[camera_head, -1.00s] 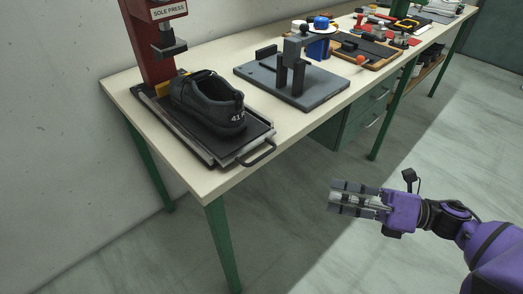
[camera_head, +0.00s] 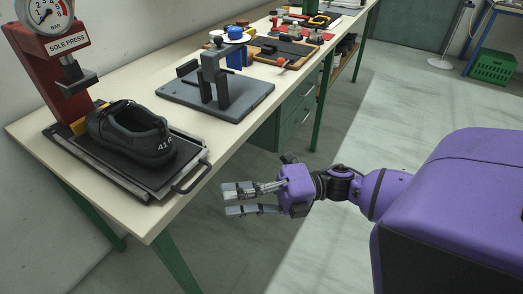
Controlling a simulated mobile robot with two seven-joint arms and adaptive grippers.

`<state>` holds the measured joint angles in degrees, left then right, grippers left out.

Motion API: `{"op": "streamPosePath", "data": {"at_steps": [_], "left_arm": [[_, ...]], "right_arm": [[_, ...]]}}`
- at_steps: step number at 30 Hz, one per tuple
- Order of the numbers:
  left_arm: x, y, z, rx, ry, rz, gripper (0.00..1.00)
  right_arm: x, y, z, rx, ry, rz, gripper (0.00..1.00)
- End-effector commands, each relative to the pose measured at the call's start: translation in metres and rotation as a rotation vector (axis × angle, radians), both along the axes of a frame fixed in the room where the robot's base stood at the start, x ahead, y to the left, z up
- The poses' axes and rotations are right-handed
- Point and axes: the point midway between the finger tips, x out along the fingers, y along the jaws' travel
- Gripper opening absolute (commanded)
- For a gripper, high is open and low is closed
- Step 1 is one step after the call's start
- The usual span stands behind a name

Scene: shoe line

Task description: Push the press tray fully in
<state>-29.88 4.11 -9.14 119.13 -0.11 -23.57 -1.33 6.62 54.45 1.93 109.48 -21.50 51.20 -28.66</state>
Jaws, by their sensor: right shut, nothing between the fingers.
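The press tray (camera_head: 178,167) is a dark flat tray on metal rails, slid out from under the red sole press (camera_head: 28,62). Its black loop handle (camera_head: 193,181) points to the table's front edge. A black shoe (camera_head: 130,132) marked 41 stands on the tray, its toe near the press. My right gripper (camera_head: 232,200) is in front of the table, just right of the handle in the picture and apart from it. It is shut and empty, with its fingers pointing left to the table. My left gripper is not in view.
A grey plate with an upright clamp fixture (camera_head: 215,85) stands right of the tray. Tools and boards lie farther along the table. A green table leg (camera_head: 175,262) is below the front corner. The floor (camera_head: 330,235) around my right arm is clear.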

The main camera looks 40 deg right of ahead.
Motion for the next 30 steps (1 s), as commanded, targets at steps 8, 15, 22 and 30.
{"op": "streamPosePath", "data": {"at_steps": [8,15,22,30], "left_arm": [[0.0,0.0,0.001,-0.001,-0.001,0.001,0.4],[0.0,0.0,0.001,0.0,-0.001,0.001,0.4],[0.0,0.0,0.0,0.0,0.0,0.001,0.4],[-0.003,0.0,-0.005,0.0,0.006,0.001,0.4]], "right_arm": [[0.032,0.008,0.006,-0.002,-0.002,-0.001,0.0],[0.035,0.009,0.006,-0.002,0.0,-0.002,0.0],[0.038,0.01,0.006,-0.002,-0.001,-0.002,0.0],[0.061,0.018,0.006,-0.001,0.0,-0.002,0.0]]}}
